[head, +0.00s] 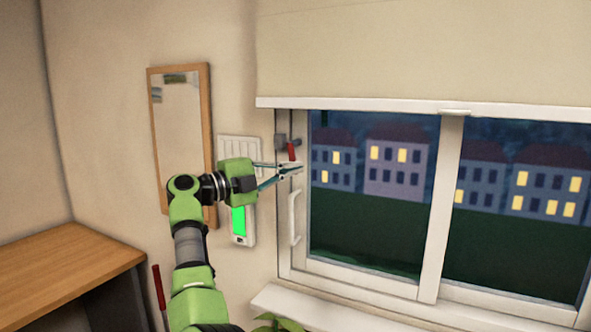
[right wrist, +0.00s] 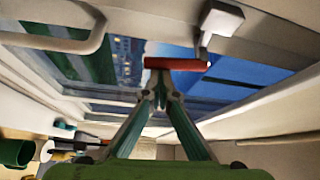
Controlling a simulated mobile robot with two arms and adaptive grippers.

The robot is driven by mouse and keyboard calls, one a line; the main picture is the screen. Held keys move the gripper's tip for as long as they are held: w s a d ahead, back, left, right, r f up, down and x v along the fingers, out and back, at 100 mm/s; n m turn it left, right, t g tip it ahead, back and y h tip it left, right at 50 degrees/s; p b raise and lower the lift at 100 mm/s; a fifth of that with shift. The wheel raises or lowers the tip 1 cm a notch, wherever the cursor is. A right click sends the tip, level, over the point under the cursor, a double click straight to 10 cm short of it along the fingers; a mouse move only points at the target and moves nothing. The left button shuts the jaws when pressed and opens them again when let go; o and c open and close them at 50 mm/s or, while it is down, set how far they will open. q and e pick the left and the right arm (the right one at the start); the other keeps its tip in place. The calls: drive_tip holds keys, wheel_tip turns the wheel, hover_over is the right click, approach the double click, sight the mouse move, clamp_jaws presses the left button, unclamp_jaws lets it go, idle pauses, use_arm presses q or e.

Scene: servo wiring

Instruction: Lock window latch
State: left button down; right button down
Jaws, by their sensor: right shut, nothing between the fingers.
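The window latch has a red lever (head: 291,151) and a grey block (head: 281,141) on the window's left frame, near its upper corner. In the head view the red lever points down. In the right wrist view the red lever (right wrist: 178,64) lies just beyond my fingertips, with the grey block (right wrist: 221,18) above and to its right. My right gripper (head: 292,168) is shut and empty, close to the lever's lower end; whether it touches the lever is unclear. It also shows in the right wrist view (right wrist: 161,93). My left gripper is not in view.
A white window handle (head: 294,218) sits below the latch. A switch panel (head: 239,150), a white device with a green screen (head: 239,221) and a wood-framed mirror (head: 181,140) hang left of the window. A wooden desk (head: 70,275) stands at lower left.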

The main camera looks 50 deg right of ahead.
drive_tip(key=shift+w+a+f+m, duration=0.15)
drive_tip(key=shift+w+m, duration=0.15)
drive_tip(key=shift+w, duration=0.15)
idle(0.5)
